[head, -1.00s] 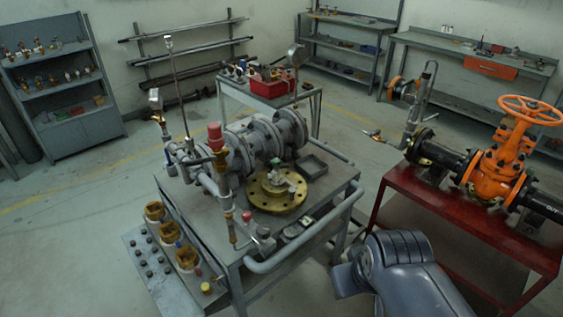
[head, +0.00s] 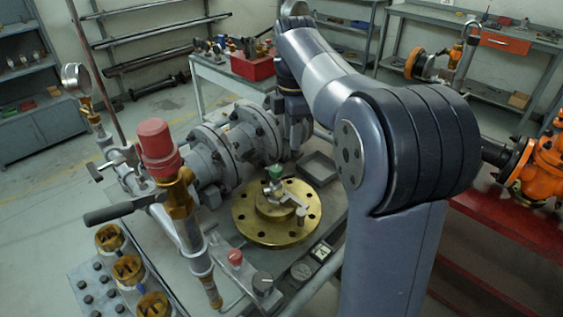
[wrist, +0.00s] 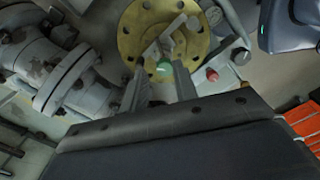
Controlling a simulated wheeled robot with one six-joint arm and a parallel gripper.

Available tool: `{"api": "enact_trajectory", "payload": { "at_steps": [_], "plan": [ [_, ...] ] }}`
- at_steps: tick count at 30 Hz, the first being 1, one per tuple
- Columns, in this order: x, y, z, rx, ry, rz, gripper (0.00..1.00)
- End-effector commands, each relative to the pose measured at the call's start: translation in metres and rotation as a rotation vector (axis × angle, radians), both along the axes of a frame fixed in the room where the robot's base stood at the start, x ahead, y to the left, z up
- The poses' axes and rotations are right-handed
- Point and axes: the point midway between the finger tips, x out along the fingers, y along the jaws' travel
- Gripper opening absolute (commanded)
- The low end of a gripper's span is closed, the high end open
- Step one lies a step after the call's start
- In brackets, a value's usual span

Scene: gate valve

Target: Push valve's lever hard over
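A small metal valve (head: 275,193) with a green cap (head: 275,172) and a short silver lever (head: 290,201) stands on a round brass flange (head: 245,222). The wrist view shows the flange (wrist: 129,38), the silver lever (wrist: 172,35) and the green cap (wrist: 164,69). My gripper (head: 292,148) points down above and behind the flange, apart from the valve as far as I can see. In the wrist view my gripper (wrist: 160,75) is open, its two fingers spread either side of the green cap, with nothing held. Touch cannot be judged.
Grey flanged pipework (head: 215,155) stands left of my gripper. A red-capped fitting (head: 156,145) and a dark handle (head: 118,212) are at the left front. An orange valve (head: 540,165) stands right.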

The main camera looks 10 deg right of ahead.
Motion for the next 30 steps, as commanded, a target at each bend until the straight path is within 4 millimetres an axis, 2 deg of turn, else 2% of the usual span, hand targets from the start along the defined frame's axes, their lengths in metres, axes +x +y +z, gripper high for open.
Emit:
{"api": "enact_trajectory", "payload": {
  "at_steps": [5,18,24,30],
  "plan": [
    [0.002,0.0,-0.013,0.001,0.005,0.022,0.28],
    [0.002,0.0,-0.09,0.0,0.005,0.018,0.28],
    [0.002,0.0,-0.106,0.0,0.003,0.017,0.28],
    [0.002,0.0,-0.108,0.0,0.002,0.017,0.28]
  ]
}}
